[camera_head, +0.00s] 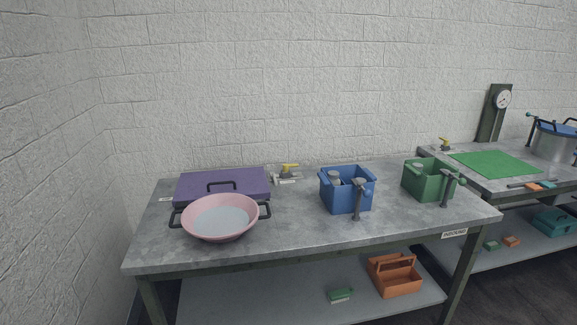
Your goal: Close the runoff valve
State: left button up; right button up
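A valve with a yellow lever handle (289,168) stands at the back of the near grey table, against the wall, on a pale pipe fitting. A second valve with a yellow handle (444,143) stands at the back left of the far table. I cannot tell from labels which is the runoff valve, nor whether either is open or shut. Neither of my grippers is in view.
On the near table (300,232) are a purple lidded box (245,187), a pink basin (221,219), a blue crate (345,199) and a green crate (420,182). Dark posts stand before both crates. The far table holds a green mat (495,163), gauge and pot.

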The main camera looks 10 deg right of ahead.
aim_at(286, 166)
jog(key=i+u, duration=0.15)
jog(key=i, duration=0.4)
jog(key=i+l+u, duration=0.15)
jog(key=i, duration=0.35)
